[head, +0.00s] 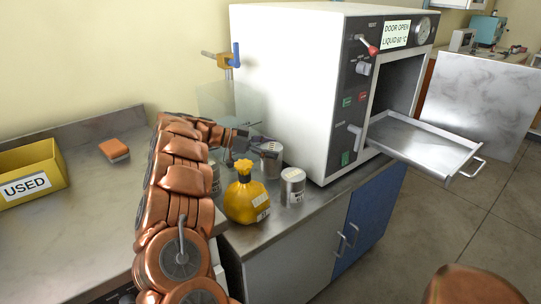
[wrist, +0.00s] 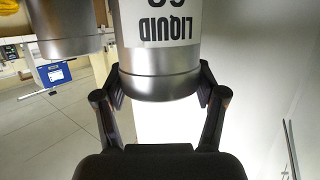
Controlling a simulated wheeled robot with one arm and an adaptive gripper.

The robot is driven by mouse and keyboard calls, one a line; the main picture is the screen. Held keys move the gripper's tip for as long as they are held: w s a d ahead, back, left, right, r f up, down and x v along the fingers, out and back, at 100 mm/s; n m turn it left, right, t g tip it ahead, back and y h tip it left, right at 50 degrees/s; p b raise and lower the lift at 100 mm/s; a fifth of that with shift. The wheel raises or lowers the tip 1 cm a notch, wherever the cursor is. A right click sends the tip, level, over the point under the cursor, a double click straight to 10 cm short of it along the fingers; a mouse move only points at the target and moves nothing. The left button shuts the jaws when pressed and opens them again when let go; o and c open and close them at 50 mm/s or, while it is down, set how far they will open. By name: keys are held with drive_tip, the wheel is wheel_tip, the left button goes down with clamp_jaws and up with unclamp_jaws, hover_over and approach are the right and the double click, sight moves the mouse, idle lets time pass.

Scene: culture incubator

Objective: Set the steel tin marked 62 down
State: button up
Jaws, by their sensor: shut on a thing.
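My gripper (head: 254,144) is shut on a steel tin (head: 271,160), beside the white incubator's left wall. In the wrist view my gripper (wrist: 160,86) has its two fingers on either side of this tin (wrist: 158,60). Its white label appears upside down, reading LIQUID, with a number partly cut off by the frame edge. I cannot tell whether the tin's base touches the counter. A second steel tin (head: 293,187) stands on the counter nearer the front edge. Another tin (head: 215,180) is mostly hidden behind my arm.
A yellow tied bag (head: 247,199) stands close to the tins. The incubator (head: 290,85) has its door open and a metal tray (head: 425,145) pulled out. A yellow USED bin (head: 30,175) and an orange sponge (head: 114,150) are at left, with bare counter nearby.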

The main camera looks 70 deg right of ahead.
drive_tip(key=shift+f, duration=1.1)
drive_tip(key=shift+f, duration=0.1)
drive_tip(key=o, duration=1.3)
drive_tip(key=shift+c, duration=0.2)
drive_tip(key=shift+w+a, duration=0.1)
drive_tip(key=v, duration=0.7)
drive_tip(key=shift+p, duration=0.3)
drive_tip(key=shift+w, duration=0.1)
